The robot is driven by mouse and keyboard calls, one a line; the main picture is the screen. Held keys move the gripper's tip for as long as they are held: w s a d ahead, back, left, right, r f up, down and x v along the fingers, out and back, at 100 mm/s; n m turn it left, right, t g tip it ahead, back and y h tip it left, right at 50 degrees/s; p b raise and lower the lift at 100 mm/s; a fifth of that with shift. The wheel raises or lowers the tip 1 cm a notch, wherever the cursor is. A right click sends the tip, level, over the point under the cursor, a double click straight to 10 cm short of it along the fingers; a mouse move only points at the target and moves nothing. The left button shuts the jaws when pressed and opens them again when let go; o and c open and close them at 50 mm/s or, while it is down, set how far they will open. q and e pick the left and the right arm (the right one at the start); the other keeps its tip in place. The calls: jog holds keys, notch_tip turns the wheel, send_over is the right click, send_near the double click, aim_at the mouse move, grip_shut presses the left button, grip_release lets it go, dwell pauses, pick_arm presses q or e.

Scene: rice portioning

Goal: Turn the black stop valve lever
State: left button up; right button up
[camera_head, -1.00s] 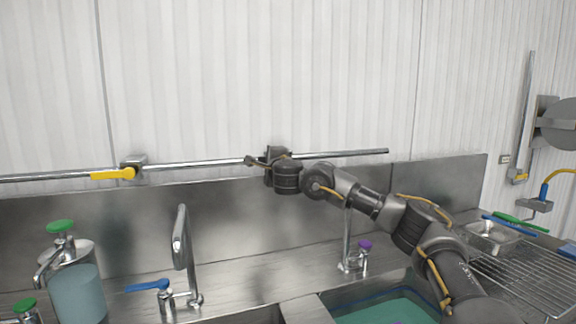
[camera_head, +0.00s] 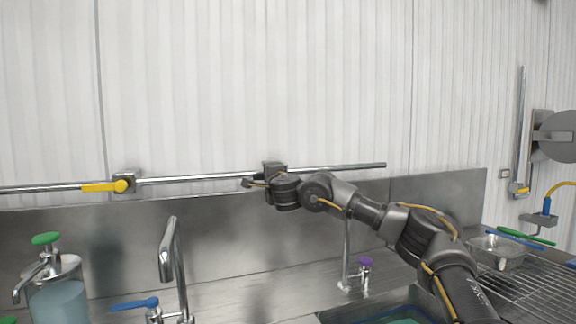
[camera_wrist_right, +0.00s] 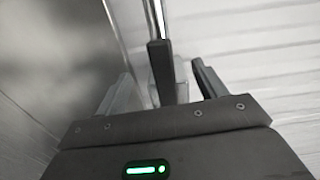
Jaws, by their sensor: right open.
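The black stop valve (camera_head: 273,168) sits on the metal pipe along the wall in the head view, partly covered by my right wrist. Its black lever (camera_wrist_right: 160,72) stands between the two fingers of my right gripper (camera_wrist_right: 162,66) in the right wrist view. The gripper is open, with a finger on each side of the lever. A gap shows on both sides, though contact deeper in is hard to judge. In the head view the right arm reaches in from the lower right, and a dark tip (camera_head: 248,182) shows just below the pipe. My left gripper is out of view.
A yellow valve lever (camera_head: 104,187) lies along the same pipe to the left. Below stand a tap (camera_head: 169,262) with a blue handle, a dispenser (camera_head: 58,297) with a green top and a purple-knobbed tap (camera_head: 364,262). A steel splashback (camera_head: 225,225) runs under the pipe.

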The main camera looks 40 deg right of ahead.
jog(key=o, duration=0.4)
jog(key=shift+f, duration=0.35)
pick_arm(q)
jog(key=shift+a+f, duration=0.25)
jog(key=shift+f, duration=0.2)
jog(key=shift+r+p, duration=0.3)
jog(key=shift+p, duration=0.35)
pick_arm(e)
jog(key=a+v, duration=0.1)
jog(key=v, duration=0.7)
jog(key=shift+r, duration=0.2)
jog(key=shift+w+r, duration=0.1)
jog(key=shift+w, duration=0.05)
